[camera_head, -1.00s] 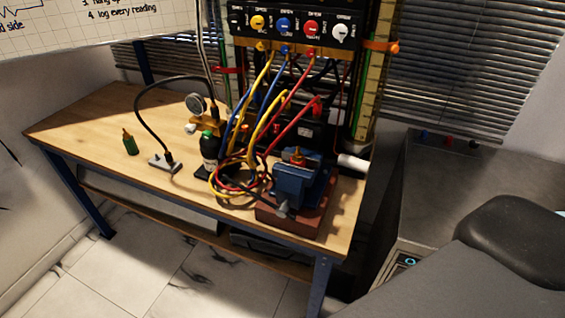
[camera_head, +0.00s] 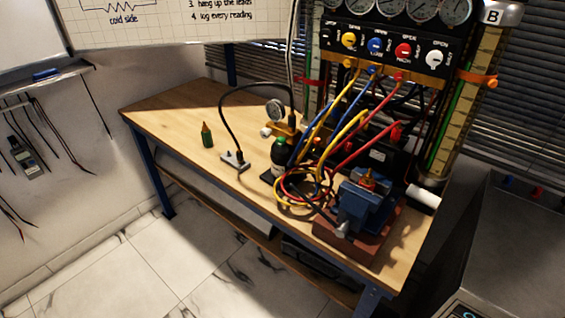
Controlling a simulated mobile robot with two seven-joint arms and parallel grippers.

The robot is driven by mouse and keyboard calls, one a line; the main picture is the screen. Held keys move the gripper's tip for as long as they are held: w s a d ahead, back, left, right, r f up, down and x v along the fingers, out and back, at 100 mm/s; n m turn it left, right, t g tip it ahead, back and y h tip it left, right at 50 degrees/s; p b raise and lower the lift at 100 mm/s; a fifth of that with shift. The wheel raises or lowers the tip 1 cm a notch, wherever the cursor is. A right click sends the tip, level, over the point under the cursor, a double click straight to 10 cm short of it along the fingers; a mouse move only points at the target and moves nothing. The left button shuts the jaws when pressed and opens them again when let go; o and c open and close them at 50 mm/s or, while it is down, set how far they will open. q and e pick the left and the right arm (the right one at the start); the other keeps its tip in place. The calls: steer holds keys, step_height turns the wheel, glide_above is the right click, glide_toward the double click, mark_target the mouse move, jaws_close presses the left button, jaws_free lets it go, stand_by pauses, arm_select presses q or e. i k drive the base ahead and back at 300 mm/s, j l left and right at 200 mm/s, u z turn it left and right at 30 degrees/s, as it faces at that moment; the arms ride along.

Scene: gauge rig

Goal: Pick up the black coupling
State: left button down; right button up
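A wooden workbench (camera_head: 180,118) with blue legs stands in the middle of the view. A black hose (camera_head: 222,100) arches over its top. One end of the hose meets a small black fitting on a grey block (camera_head: 235,161). Its other end comes down at a small black part (camera_head: 292,122) beside a round gauge (camera_head: 275,109). I cannot tell for sure which black part is the coupling. Neither of my grippers is in view.
A valve panel (camera_head: 385,50) rises behind. The bench's left end is clear.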

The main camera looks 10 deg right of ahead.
mark_target(239, 153)
steer(key=i+j+z, duration=0.2)
steer(key=j, duration=0.35)
steer(key=i+j+z, duration=0.25)
steer(key=j, duration=0.35)
steer(key=i+j+z, duration=0.2)
steer(key=j, duration=0.4)
steer(key=j+z, duration=0.25)
steer(key=j, duration=0.35)
steer(key=i+j+z, duration=0.2)
steer(key=j, duration=0.45)
steer(key=k, duration=0.1)
